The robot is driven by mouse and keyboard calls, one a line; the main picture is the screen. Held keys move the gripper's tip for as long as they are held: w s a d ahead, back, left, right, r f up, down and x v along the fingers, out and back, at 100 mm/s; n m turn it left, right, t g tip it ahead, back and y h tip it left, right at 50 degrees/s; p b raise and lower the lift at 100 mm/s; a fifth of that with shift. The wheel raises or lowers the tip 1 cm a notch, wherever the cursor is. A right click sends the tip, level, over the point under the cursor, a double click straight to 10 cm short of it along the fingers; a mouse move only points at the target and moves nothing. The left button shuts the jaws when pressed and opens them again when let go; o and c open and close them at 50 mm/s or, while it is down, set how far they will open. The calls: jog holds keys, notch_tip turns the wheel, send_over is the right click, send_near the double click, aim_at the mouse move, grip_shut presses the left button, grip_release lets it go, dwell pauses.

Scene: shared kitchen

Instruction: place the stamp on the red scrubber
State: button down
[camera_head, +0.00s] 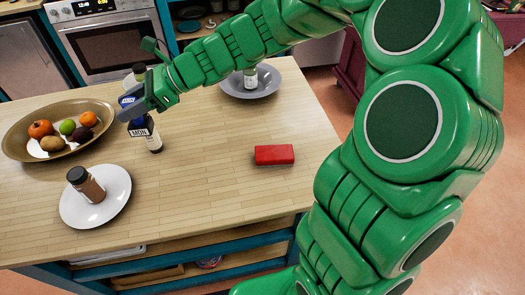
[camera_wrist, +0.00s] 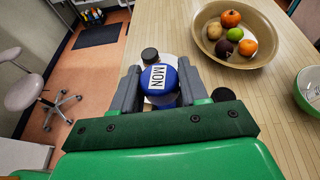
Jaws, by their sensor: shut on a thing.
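The stamp is a dark blue, upright piece with a white "MON" label (camera_head: 145,130). It shows in the head view below my gripper and in the wrist view between the jaws, as a blue round top marked "MON" (camera_wrist: 160,80). My gripper (camera_head: 133,106) is shut on it, one finger on each side in the wrist view (camera_wrist: 158,88). I cannot tell whether its base touches the table. The red scrubber (camera_head: 274,154) is a flat red block lying on the table to the right of the stamp, with nothing on it. It does not show in the wrist view.
A white plate (camera_head: 121,199) with a brown jar (camera_head: 92,188) is in front left. A tan fruit bowl (camera_head: 20,145) is at the left. A grey plate (camera_head: 268,92) with a bottle (camera_head: 250,78) is at the back. Bare wood lies between stamp and scrubber.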

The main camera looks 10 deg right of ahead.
jog(key=s+d+m+t, duration=0.1)
jog(key=s+d, duration=0.4)
jog(key=d, duration=0.8)
jog(key=s+d+m+t, duration=0.15)
jog(key=s+d, duration=0.25)
jog(key=d, duration=0.9)
jog(key=s+d+t, duration=0.2)
jog(key=s+d, duration=0.4)
jog(key=s, duration=0.2)
jog(key=shift+m+g, duration=0.25)
jog(key=shift+m, duration=0.1)
jog(key=shift+w+f, duration=3.25)
jog(key=shift+w, duration=0.15)
jog(key=shift+w+f, duration=3.25)
jog(key=shift+w, duration=0.15)
jog(key=shift+f, duration=0.1)
jog(key=c, duration=0.6)
grip_release()
